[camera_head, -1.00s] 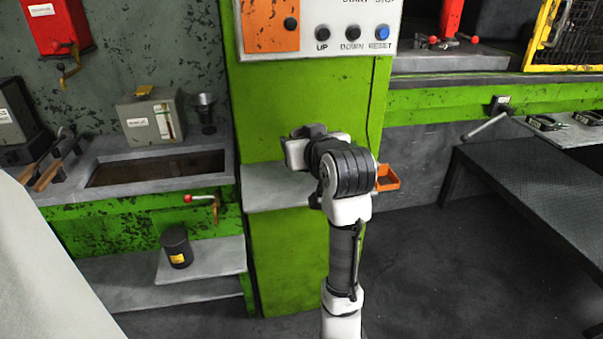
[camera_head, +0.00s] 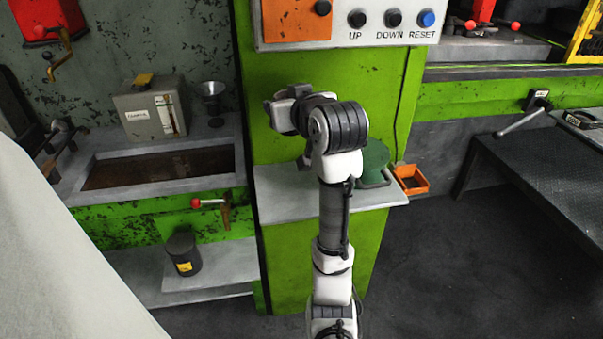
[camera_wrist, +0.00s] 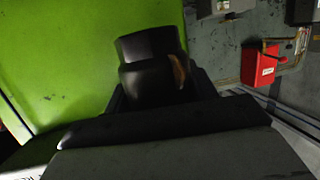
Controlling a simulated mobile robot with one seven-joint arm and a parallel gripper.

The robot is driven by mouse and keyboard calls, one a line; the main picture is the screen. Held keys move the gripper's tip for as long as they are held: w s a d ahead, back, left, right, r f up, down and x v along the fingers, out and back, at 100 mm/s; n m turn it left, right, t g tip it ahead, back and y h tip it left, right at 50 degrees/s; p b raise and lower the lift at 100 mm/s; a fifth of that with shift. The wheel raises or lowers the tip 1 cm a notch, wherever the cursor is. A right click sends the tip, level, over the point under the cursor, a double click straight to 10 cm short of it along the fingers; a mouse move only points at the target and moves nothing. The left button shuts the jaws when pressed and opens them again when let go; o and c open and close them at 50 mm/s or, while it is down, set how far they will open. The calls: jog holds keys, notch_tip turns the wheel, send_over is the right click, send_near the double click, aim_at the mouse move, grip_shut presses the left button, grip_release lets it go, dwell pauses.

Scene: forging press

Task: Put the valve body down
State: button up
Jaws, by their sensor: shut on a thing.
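The valve body (camera_wrist: 150,62) is a dark, stepped, rounded piece with a tan mark on its right side in the wrist view. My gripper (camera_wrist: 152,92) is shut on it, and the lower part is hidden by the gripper. In the head view my gripper (camera_head: 283,112) is in front of the green press column, above the left part of a small grey shelf (camera_head: 285,196). There the valve body is mostly hidden by my wrist, and I cannot make out its outline.
A dark green round piece (camera_head: 375,158) stands on the shelf, partly behind my arm. An orange tray (camera_head: 411,180) is at the shelf's right. A button panel (camera_head: 375,33) is above. A black canister (camera_head: 182,252) stands on a lower left ledge. The shelf's left part looks clear.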

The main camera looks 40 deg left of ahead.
notch_tip(320, 180, down, 17)
jog(key=shift+f+p, duration=0.1)
jog(key=shift+p, duration=0.35)
jog(key=shift+f, duration=0.1)
jog(key=o, duration=1.3)
jog(key=shift+f, duration=0.1)
